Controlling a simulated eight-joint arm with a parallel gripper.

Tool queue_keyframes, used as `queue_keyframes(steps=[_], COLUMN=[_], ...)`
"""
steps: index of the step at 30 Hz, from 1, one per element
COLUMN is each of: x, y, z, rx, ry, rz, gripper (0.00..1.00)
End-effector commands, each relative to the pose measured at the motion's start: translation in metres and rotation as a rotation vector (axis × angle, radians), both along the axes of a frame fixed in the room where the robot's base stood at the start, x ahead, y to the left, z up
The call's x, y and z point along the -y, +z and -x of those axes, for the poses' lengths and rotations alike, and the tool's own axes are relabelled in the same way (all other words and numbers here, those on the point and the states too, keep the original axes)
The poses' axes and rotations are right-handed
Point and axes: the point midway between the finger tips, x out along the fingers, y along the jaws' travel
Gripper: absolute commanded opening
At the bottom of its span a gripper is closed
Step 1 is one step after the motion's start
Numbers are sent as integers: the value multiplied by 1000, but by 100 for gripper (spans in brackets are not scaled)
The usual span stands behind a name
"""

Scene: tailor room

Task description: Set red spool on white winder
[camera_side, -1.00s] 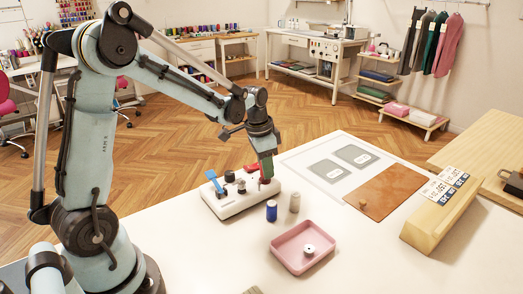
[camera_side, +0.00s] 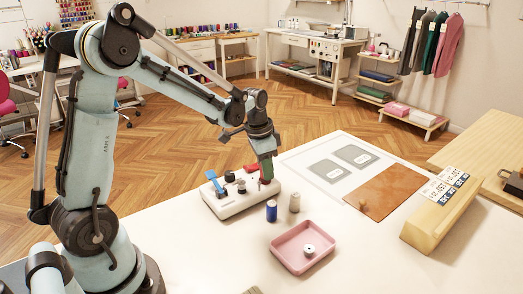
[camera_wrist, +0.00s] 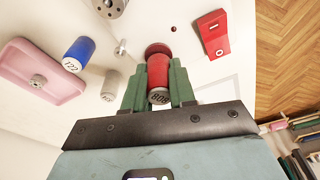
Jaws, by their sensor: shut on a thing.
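The red spool (camera_wrist: 158,72) is between the green fingers of my gripper (camera_wrist: 159,92) in the wrist view, its numbered end toward the camera. My gripper is shut on it. In the side view my gripper (camera_side: 266,172) points down at the right end of the white winder (camera_side: 232,206), and the fingers mostly hide the spool. A dark red round part (camera_wrist: 157,48) shows just beyond the spool's far end. I cannot tell whether the spool touches the winder.
A blue spool (camera_side: 271,211) and a pale spool (camera_side: 294,203) stand in front of the winder. A pink tray (camera_side: 279,254) holds a small white bobbin (camera_side: 309,250). A brown mat (camera_side: 392,193) lies to the right.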

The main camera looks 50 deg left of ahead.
Motion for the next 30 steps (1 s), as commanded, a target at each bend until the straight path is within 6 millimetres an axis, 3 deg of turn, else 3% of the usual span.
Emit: queue_keyframes(steps=[11, 12, 14, 23, 30], x=[0, 0, 0, 0, -1], y=[-7, -7, -7, -6, 9], z=[0, 0, 0, 0, 2], rx=[0, 0, 0, 0, 0], ry=[0, 0, 0, 0, 0], rz=[0, 0, 0, 0, 0], gripper=[0, 27, 36, 36, 36])
